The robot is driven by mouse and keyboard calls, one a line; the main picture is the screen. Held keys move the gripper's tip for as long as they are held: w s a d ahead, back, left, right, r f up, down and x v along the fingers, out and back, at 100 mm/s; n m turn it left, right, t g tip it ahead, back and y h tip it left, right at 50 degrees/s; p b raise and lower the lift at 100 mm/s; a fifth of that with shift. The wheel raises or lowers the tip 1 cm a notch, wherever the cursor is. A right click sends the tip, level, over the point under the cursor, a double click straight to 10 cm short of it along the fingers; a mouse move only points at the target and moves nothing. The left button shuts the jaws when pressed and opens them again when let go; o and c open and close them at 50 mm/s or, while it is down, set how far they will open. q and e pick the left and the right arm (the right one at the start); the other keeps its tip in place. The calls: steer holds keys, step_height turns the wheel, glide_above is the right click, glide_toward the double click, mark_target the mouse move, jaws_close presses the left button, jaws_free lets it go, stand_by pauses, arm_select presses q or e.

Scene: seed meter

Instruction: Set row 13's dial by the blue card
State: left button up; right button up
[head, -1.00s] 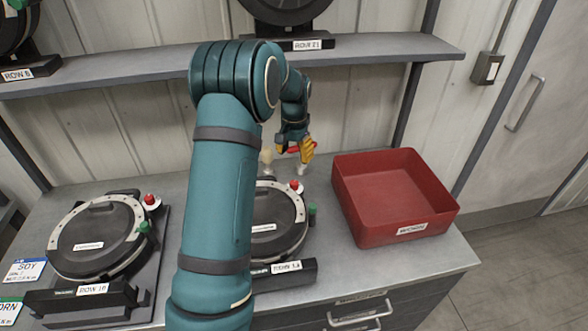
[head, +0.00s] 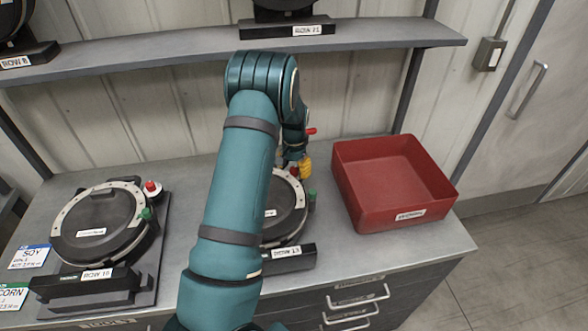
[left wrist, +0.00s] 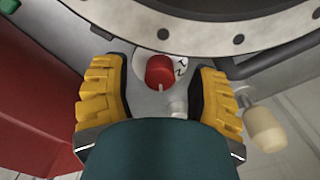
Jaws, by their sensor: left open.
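The row 13 meter (head: 284,212), a dark round disc with a pale rim, stands on the bench, partly hidden by my left arm. Its label (head: 286,252) is on the front. In the left wrist view its red dial (left wrist: 160,70) with a white pointer line sits on a small white marked scale (left wrist: 180,68). My left gripper (left wrist: 160,98) is open, its yellow fingers on either side of the dial, with gaps showing. In the head view this gripper (head: 300,166) is at the meter's back right. The blue-topped SOY card (head: 30,256) lies at far left. My right gripper is not in view.
A red bin (head: 392,215) stands right of the meter. A green knob (head: 312,198) is at the meter's right side. A cream handle (left wrist: 266,129) is beside the right finger. Another meter (head: 100,226) and a green CORN card (head: 12,296) are left. A shelf (head: 180,55) runs above.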

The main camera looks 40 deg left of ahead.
mark_target(294, 169)
arm_select(q)
steer(key=shift+o, duration=0.2)
steer(key=shift+f, duration=0.15)
jaws_close()
steer(key=shift+n, duration=1.6)
steer(key=shift+c, duration=0.2)
jaws_free()
step_height(294, 169, up, 12)
